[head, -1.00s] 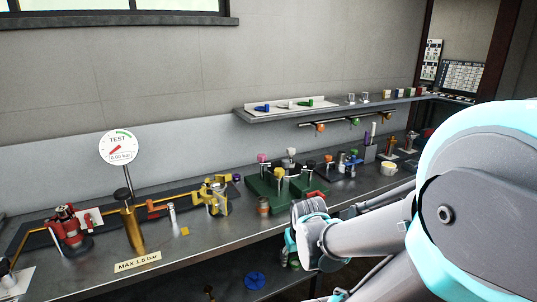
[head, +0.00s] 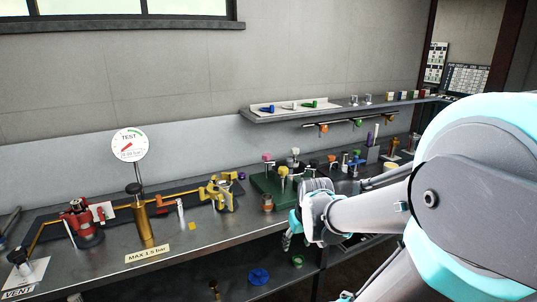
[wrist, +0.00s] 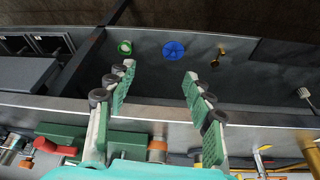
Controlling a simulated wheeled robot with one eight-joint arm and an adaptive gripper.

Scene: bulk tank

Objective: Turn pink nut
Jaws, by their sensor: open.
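The pink nut (head: 267,157) shows in the head view on top of a post on the green block (head: 262,184), at its back left. A yellow knob (head: 283,170) and a white knob (head: 295,152) stand to its right. My gripper (head: 288,241) is at the bench's front edge, below and in front of the block, apart from the nut. The wrist view shows my gripper (wrist: 157,73) open and empty, fingers pointing over the lower shelf. My arm hides the right part of the block. I cannot make out the pink nut in the wrist view.
A copper cylinder (head: 267,202) stands beside the block near the bench edge. A blue wheel (head: 259,277) and a green ring (head: 297,261) lie on the lower shelf.

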